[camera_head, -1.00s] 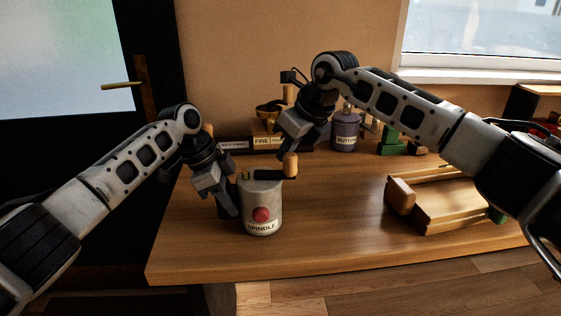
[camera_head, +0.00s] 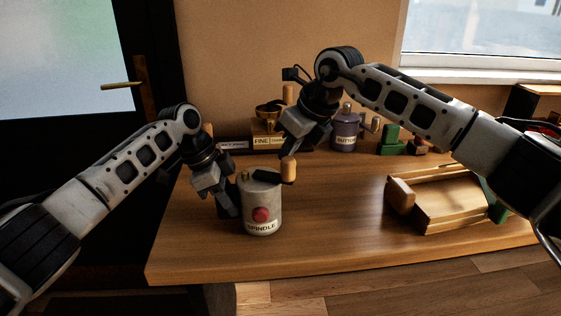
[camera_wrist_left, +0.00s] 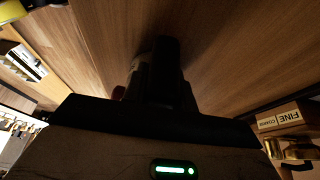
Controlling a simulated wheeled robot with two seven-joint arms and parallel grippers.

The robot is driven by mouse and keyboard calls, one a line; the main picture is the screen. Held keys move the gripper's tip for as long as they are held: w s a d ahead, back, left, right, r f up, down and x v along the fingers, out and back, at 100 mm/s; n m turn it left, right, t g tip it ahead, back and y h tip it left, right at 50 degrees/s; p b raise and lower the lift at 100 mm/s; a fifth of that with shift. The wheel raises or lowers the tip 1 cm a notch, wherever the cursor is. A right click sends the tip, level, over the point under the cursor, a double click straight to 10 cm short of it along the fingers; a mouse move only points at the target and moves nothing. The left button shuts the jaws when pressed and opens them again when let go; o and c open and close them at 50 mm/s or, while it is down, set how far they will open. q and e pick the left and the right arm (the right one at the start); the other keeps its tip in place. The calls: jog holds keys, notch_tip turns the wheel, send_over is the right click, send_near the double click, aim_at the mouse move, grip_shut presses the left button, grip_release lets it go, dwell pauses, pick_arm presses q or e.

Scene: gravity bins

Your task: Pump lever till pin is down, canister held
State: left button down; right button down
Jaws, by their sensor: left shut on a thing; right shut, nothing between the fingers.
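The grey canister (camera_head: 262,200), labelled SPINDLE with a red round button (camera_head: 261,215), stands upright on the table. A dark lever with a wooden knob (camera_head: 288,171) reaches right from its top. A small stub (camera_head: 246,175), perhaps the pin, shows at the top left; its height is hard to tell. My left gripper (camera_head: 231,209) is shut on the canister at its left side. My right gripper (camera_head: 285,153) is shut and empty, just above the knob; I cannot tell whether they touch. The left wrist view is mostly dark, with my fingers (camera_wrist_left: 165,75) in the middle.
A wooden tray-like piece (camera_head: 450,203) with a rounded knob lies at the right. Behind stand a FINE box (camera_head: 267,142), a purple BUTTON jar (camera_head: 346,132) and green blocks (camera_head: 391,141). The table between the canister and the wooden piece is clear.

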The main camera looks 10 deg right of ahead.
notch_tip(320, 180, up, 6)
jog(key=w, duration=0.1)
dwell(0.8)
dwell(1.4)
jog(key=s+r+h, duration=0.2)
jog(key=s+h, duration=0.1)
jog(key=s, duration=0.6)
notch_tip(320, 180, down, 9)
jog(key=shift+s+a+g, duration=0.15)
jog(key=shift+a+g, duration=0.05)
jog(key=shift+g, duration=0.2)
dwell(1.7)
